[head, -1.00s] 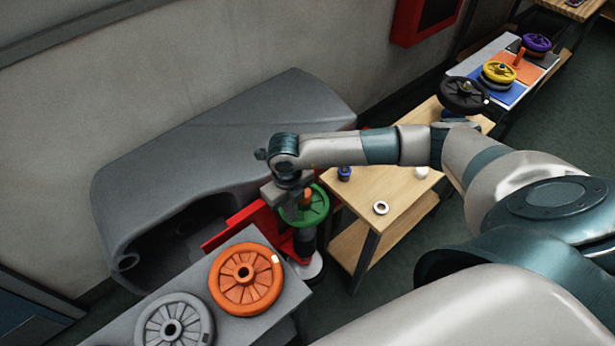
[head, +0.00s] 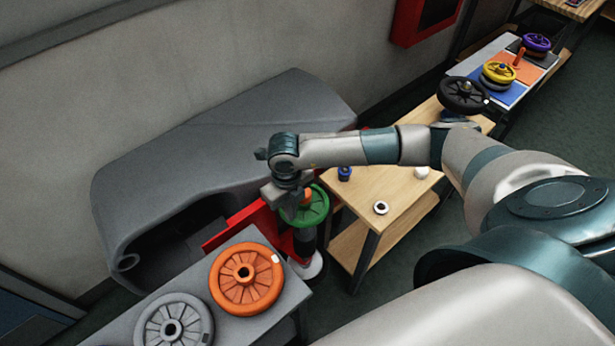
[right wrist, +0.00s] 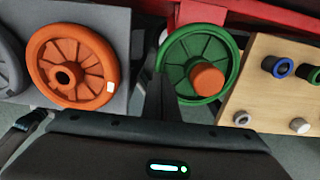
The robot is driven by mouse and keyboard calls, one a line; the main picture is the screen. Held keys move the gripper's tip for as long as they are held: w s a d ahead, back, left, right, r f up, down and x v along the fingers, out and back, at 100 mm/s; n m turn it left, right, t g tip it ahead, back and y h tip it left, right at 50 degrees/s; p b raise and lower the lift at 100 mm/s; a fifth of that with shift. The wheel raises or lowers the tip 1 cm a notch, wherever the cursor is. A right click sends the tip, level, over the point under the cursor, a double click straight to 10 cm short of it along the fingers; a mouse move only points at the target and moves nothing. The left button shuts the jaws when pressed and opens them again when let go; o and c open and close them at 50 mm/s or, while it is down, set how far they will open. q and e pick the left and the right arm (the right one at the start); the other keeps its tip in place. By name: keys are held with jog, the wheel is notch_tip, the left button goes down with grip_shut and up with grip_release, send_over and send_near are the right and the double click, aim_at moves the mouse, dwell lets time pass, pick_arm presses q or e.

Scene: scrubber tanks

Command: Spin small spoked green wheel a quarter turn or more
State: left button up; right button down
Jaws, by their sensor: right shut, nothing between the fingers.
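The small spoked green wheel (head: 319,209) is mounted on a red stand, partly hidden behind my right gripper in the head view. In the right wrist view the green wheel (right wrist: 225,62) shows its spokes, an orange knob (right wrist: 207,79) and a white mark at the left of its rim. My right gripper (head: 287,208) is shut and empty at the wheel's left side. Its dark finger (right wrist: 158,85) reaches up beside the left rim; I cannot tell if they touch. My left gripper is not in view.
A larger orange wheel (head: 245,278) and a grey wheel (head: 173,325) sit on a grey block at the lower left. A wooden table (head: 392,190) with small parts stands right of the green wheel. A grey tank (head: 235,125) lies behind.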

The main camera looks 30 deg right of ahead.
aim_at(308, 222)
jog(key=shift+f+b, duration=0.35)
jog(key=shift+f, duration=0.1)
dwell(0.6)
jog(key=shift+s, duration=0.1)
jog(key=shift+s+d, duration=0.45)
jog(key=shift+s, duration=0.15)
jog(key=shift+s+d, duration=0.6)
jog(key=shift+s+d, duration=0.4)
jog(key=shift+d, duration=0.3)
